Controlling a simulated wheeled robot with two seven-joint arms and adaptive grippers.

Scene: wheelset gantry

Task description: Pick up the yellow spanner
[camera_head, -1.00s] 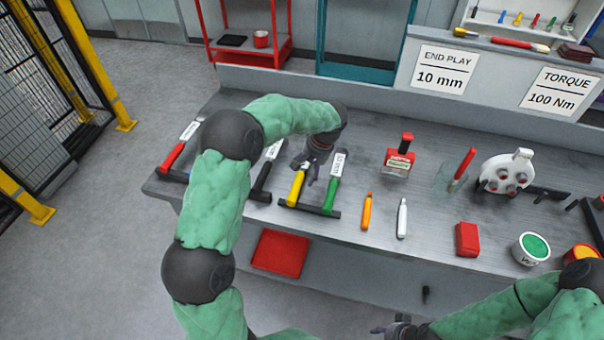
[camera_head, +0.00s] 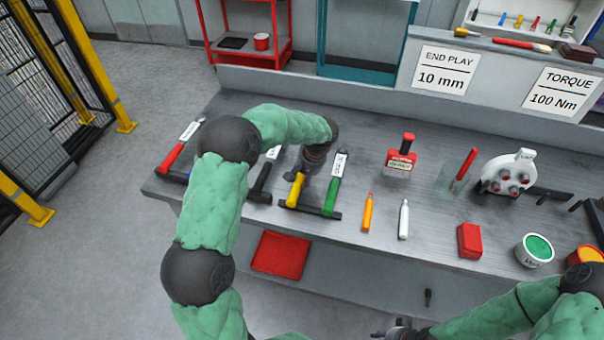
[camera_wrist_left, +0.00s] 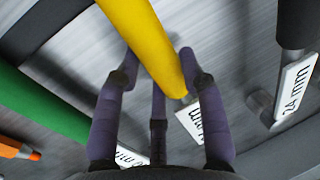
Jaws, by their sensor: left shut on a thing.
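The yellow spanner (camera_head: 295,190), with a yellow handle, lies on the bench in a dark rack, left of the green spanner (camera_head: 331,198). My left gripper (camera_head: 305,178) comes down onto it from behind and partly hides its upper part. In the left wrist view the yellow handle (camera_wrist_left: 150,40) runs between the purple fingers of my left gripper (camera_wrist_left: 160,68), which are shut on it. The green handle (camera_wrist_left: 40,105) lies beside it, apart from the fingers. My right gripper (camera_head: 400,330) is at the bottom edge, partly cut off; its jaws are unclear.
A black-handled spanner (camera_head: 261,183) and a red one (camera_head: 172,157) lie to the left. An orange marker (camera_head: 367,213) and a white one (camera_head: 403,220) lie to the right. A red box (camera_head: 469,240) and a green-topped tub (camera_head: 536,249) stand farther right. A red tray (camera_head: 280,254) is below.

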